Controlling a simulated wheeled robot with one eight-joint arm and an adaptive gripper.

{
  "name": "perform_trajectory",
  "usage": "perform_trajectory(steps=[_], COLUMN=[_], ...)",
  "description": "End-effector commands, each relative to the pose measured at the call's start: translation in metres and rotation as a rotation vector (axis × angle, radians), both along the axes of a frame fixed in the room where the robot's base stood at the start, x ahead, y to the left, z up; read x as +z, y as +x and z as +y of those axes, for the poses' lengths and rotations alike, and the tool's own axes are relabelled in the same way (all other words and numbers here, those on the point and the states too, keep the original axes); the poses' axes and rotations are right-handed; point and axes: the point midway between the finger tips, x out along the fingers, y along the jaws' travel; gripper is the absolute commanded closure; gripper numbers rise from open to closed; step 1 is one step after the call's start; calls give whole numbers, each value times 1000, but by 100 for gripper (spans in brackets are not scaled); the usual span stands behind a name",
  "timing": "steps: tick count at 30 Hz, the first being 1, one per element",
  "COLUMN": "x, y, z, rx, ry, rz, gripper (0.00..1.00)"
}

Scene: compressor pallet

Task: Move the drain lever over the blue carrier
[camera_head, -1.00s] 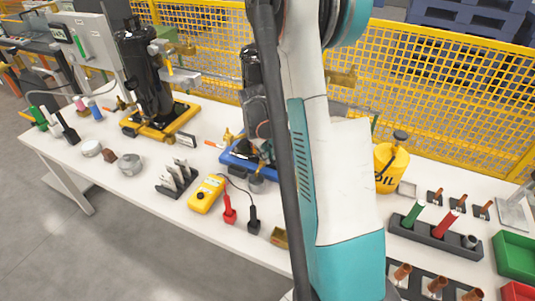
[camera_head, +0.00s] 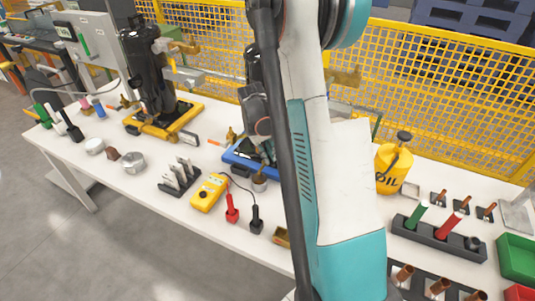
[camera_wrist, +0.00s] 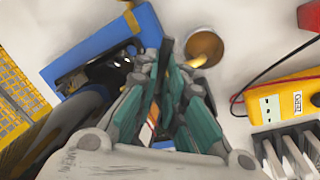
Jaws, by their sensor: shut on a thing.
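The blue carrier (camera_head: 234,159) sits on the white bench, partly hidden behind my arm in the head view, with a black compressor (camera_head: 251,66) on it. In the wrist view the carrier (camera_wrist: 92,47) lies at the upper left, beside and beyond the fingers. My gripper (camera_wrist: 163,60) shows teal finger pads drawn close together. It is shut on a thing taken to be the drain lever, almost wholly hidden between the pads. How the lever is turned cannot be told. In the head view the fingertips cannot be made out clearly.
A round cup (camera_wrist: 206,45) stands close to the fingertips, right of the carrier. A yellow meter (camera_head: 207,192) with red and black probes and a slotted rack (camera_head: 180,176) are nearby. A yellow oil can (camera_head: 392,168) stands right of my arm. Yellow mesh fencing lines the back.

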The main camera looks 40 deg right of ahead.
Motion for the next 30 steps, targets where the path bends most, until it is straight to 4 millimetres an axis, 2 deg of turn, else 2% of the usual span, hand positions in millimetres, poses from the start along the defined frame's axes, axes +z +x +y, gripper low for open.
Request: perform_trajectory(steps=[1, 2, 3, 4, 17, 20, 30], x=[0, 0, 0, 0, 6, 18, 84], y=[0, 0, 0, 0, 0, 1, 5], z=[0, 0, 0, 0, 1, 4, 16], rx=[0, 0, 0, 1, 1, 1, 2], ry=[0, 0, 0, 0, 0, 0, 0], rz=[-1, -1, -1, -1, 0, 0, 0], gripper=[100, 83, 74, 69, 69, 69, 69])
